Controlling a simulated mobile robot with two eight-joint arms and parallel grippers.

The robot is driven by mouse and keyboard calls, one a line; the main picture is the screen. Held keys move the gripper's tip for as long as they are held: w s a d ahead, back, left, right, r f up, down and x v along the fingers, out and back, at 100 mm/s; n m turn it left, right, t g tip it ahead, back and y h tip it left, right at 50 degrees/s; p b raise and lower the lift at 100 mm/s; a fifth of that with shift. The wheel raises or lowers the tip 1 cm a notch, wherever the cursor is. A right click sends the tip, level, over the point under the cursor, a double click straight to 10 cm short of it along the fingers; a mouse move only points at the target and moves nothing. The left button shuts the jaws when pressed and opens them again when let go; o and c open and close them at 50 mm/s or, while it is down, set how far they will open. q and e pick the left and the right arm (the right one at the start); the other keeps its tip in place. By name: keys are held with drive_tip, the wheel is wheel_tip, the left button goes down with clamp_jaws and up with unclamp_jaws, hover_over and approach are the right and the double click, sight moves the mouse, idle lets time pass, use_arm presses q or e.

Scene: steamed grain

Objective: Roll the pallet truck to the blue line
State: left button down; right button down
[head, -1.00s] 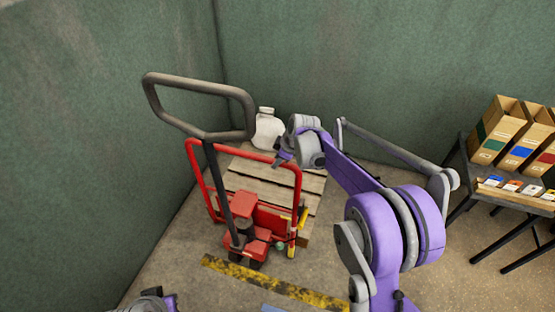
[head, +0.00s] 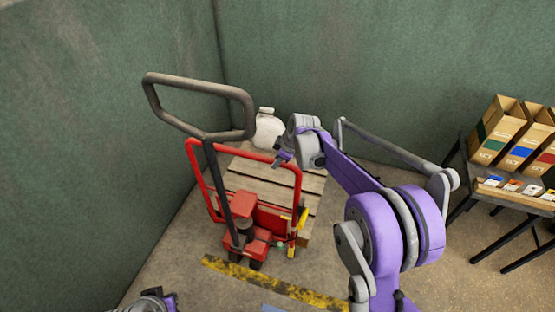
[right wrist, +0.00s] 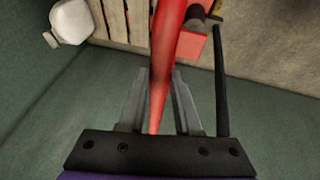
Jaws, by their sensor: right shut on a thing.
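The red pallet truck (head: 238,222) stands near the green wall corner. Its dark looped handle (head: 253,110) rises at the front, and a wooden pallet (head: 275,178) sits behind its red tubular frame. My right gripper (head: 281,160) is at the top right of this frame. In the right wrist view, its fingers (right wrist: 158,105) are shut on the red tube (right wrist: 170,55), one on each side. A small blue patch (head: 272,308) on the floor shows at the bottom edge, mostly cut off. A part of my left arm shows at the bottom left, its fingers not discernible.
A yellow and black striped floor line (head: 275,286) runs just in front of the truck. A white jug (head: 268,130) is behind the pallet. A table (head: 470,165) with box files (head: 500,130) and cards stands at the right. Green walls are close at left and back.

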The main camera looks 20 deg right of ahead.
drive_tip(key=s+a, duration=0.8)
drive_tip(key=s, duration=0.4)
drive_tip(key=s+a, duration=0.9)
drive_tip(key=s, duration=0.4)
drive_tip(key=c, duration=1)
unclamp_jaws()
drive_tip(key=o, duration=0.4)
drive_tip(key=shift+w+d, duration=0.15)
